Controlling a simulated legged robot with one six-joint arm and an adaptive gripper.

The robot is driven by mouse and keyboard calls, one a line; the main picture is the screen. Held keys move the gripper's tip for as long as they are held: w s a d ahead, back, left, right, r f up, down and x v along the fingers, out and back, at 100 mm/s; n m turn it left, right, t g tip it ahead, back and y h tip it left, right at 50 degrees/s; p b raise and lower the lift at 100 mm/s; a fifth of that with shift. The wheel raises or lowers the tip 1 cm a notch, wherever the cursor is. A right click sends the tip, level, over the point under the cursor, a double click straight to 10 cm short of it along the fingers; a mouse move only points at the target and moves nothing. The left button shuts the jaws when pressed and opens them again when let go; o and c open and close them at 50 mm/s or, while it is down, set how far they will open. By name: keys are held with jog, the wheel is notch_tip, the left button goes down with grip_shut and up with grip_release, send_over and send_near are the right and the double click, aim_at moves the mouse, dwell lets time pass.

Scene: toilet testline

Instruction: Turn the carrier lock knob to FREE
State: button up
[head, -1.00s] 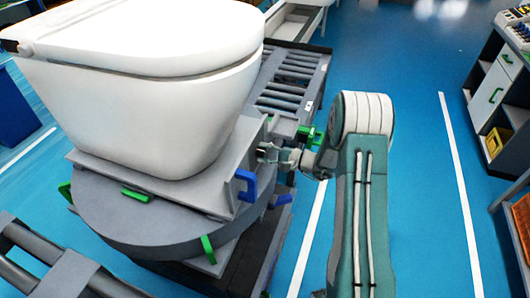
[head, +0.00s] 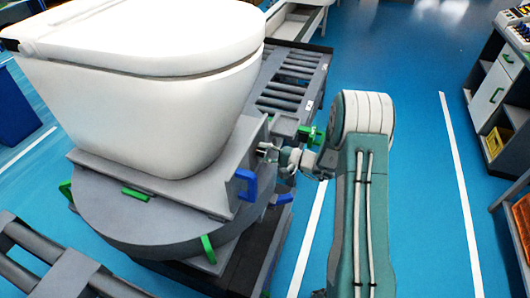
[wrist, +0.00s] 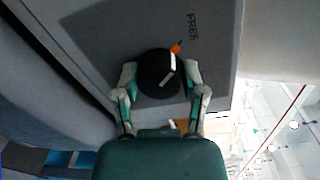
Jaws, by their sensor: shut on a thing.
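The black round lock knob (wrist: 158,75) shows in the wrist view on the grey carrier face (wrist: 110,35). It has a white bar and an orange pointer tip (wrist: 176,47), which points up and right towards the printed FREE label (wrist: 193,26). I cannot tell whether it lines up exactly. My gripper (wrist: 160,76) has one finger on each side of the knob and is shut on it. In the head view my gripper (head: 270,153) is at the right side of the carrier (head: 208,195); the knob is too small there to make out.
A white toilet (head: 150,110) sits on the carrier, above a round grey turntable (head: 130,225). A blue handle (head: 246,185) sticks out just below my gripper. A roller conveyor (head: 290,85) lies behind. Blue floor to the right is open up to the workbench (head: 495,90).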

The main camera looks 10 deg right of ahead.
jog(key=o, duration=1.1)
jog(key=shift+a+f, duration=0.1)
jog(key=shift+a, duration=0.15)
jog(key=shift+o, duration=0.2)
jog(key=shift+d, duration=0.15)
jog(key=shift+s+d, duration=0.15)
jog(key=shift+d, duration=0.15)
jog(key=v, duration=1.1)
jog(key=shift+s, duration=0.1)
